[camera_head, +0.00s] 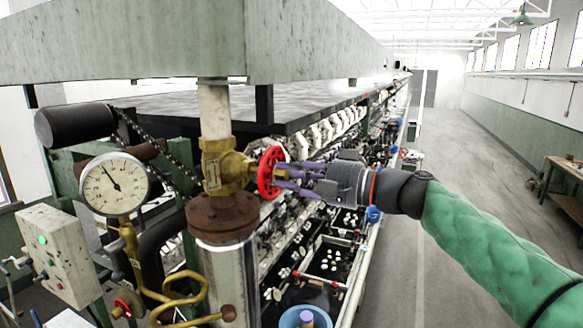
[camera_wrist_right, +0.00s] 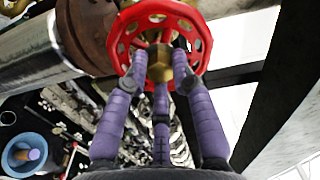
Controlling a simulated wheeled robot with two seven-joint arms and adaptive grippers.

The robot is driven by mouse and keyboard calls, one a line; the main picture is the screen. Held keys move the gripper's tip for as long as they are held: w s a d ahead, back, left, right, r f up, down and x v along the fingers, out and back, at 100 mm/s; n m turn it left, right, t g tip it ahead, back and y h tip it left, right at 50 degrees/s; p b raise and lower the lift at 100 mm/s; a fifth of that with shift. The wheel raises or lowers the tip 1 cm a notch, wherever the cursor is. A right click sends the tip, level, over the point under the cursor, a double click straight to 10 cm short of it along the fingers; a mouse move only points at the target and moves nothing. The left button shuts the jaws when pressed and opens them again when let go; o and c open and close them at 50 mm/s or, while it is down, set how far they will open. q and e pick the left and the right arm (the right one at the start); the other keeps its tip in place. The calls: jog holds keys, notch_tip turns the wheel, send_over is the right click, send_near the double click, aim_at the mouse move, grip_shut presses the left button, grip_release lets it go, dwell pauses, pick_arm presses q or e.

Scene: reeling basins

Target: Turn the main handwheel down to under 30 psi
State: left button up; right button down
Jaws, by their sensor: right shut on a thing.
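The main handwheel (camera_head: 265,174) is red and sits upright on the right side of a brass valve (camera_head: 225,168) in the head view. In the right wrist view the handwheel (camera_wrist_right: 127,30) shows a holed rim around a brass centre. My right gripper (camera_head: 283,176) reaches it from the right. Its purple fingers are shut on the wheel around the centre, also in the right wrist view (camera_wrist_right: 160,72). The round white pressure gauge (camera_head: 115,185) faces me left of the valve. Its needle points up and left; the numbers are too small to read surely. My left gripper is not in view.
A rusty flange and pale pipe (camera_head: 226,262) stand below the valve. A control box (camera_head: 58,255) and a smaller red wheel (camera_head: 127,303) are at the lower left. A blue basin (camera_head: 293,318) lies below. The aisle (camera_head: 455,170) at the right is clear.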

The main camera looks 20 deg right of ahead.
jog(key=m+p, duration=0.2)
jog(key=m, duration=0.2)
jog(key=shift+r, duration=0.15)
jog(key=shift+m+p, duration=0.4)
jog(key=shift+m, duration=0.5)
jog(key=m, duration=0.3)
jog(key=shift+f, duration=0.2)
jog(key=m, duration=0.5)
jog(key=shift+m, duration=0.4)
jog(key=m, duration=0.8)
jog(key=shift+m, duration=0.3)
jog(key=c, duration=1.2)
grip_release()
jog(key=shift+o, duration=0.2)
